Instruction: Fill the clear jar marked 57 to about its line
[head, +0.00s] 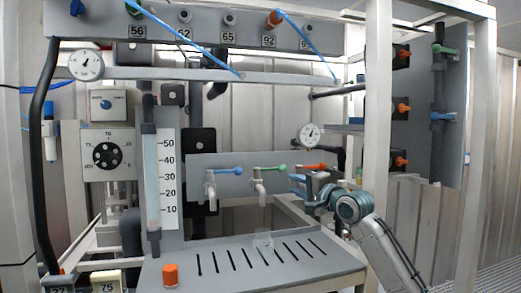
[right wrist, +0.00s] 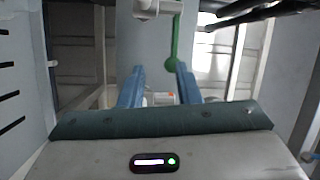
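A small clear jar (head: 263,241) stands on the slotted grey tray (head: 215,275), below the tap with the green lever (head: 272,168). Its number, line and contents are too faint to read. My right gripper (head: 291,185) is in front of the tap panel, just right of the green-lever tap. In the right wrist view its two blue fingers (right wrist: 160,82) are apart, and the ball end of the green lever (right wrist: 172,66) shows between their tips. I cannot tell whether they touch it. My left gripper is not in view.
A blue-lever tap (head: 228,170) is to the left and an orange-lever tap (head: 315,167) is close behind my right gripper. A scaled column (head: 152,180) stands left. An orange-capped item (head: 170,274) is at the tray's front left. Frame posts (head: 478,150) flank the right.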

